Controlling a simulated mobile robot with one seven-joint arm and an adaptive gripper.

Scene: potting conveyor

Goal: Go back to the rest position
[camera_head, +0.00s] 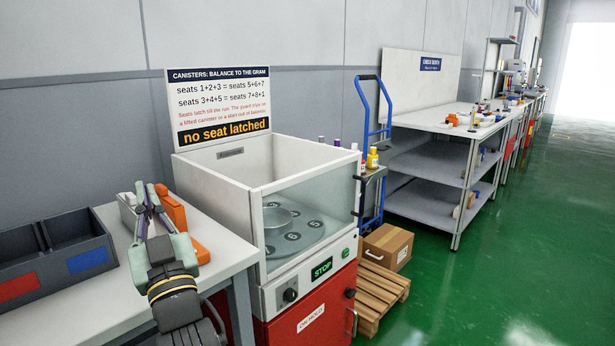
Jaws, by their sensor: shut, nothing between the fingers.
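My gripper (148,198) is shut and empty at the end of my arm. It is over the left work table, with its fingers pointing toward the back wall. An orange object (172,212) shows close to its right side, with another orange piece partly hidden behind my wrist. Whether the fingers touch anything on the table I cannot tell.
A two-part grey bin (42,222) with red and blue labels stands left of my gripper. Right of the table is the white machine (212,200) with a glass front and numbered seats; its sign reads "no seat latched". A cardboard box (388,247) sits on a pallet (378,290). The green floor (480,285) at right is clear.

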